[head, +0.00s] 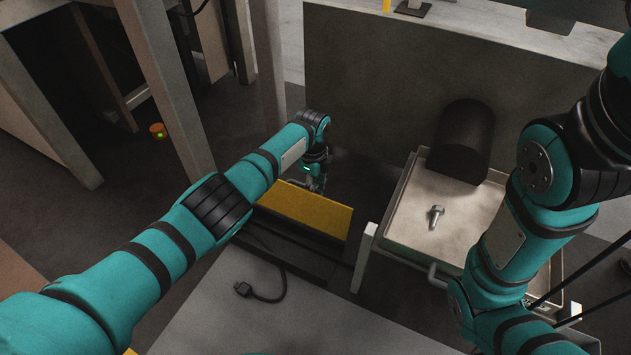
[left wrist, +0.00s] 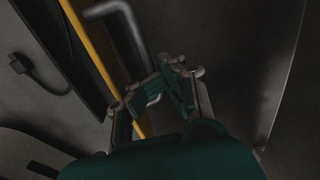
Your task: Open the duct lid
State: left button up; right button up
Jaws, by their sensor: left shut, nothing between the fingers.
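The duct lid appears to be the yellow panel (head: 308,208) on a low dark box in the middle of the head view. In the left wrist view it shows as a narrow yellow strip (left wrist: 88,42). A bent grey handle (left wrist: 137,35) stands out beside the strip. My left gripper (head: 318,185) is at the lid's far edge, partly hidden by its own arm. In the left wrist view its fingers (left wrist: 160,82) are shut, with nothing held, close to the handle's lower end. I cannot tell whether they touch it. My right gripper is out of view.
A bolt (head: 436,216) lies on a pale tray (head: 405,222) at right, with a black cylinder (head: 463,140) behind it. A grey wall (head: 370,75) stands behind the lid. A black cable (head: 262,294) lies on the surface in front.

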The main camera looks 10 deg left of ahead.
pick_arm(q)
jog(key=o, duration=0.6)
jog(key=shift+s+a+f, duration=0.2)
jog(key=shift+f, duration=0.2)
jog(key=shift+c, duration=0.2)
jog(key=shift+w+r, duration=0.1)
jog(key=shift+r, duration=0.1)
notch_tip(320, 180, up, 12)
jog(key=shift+s, duration=0.35)
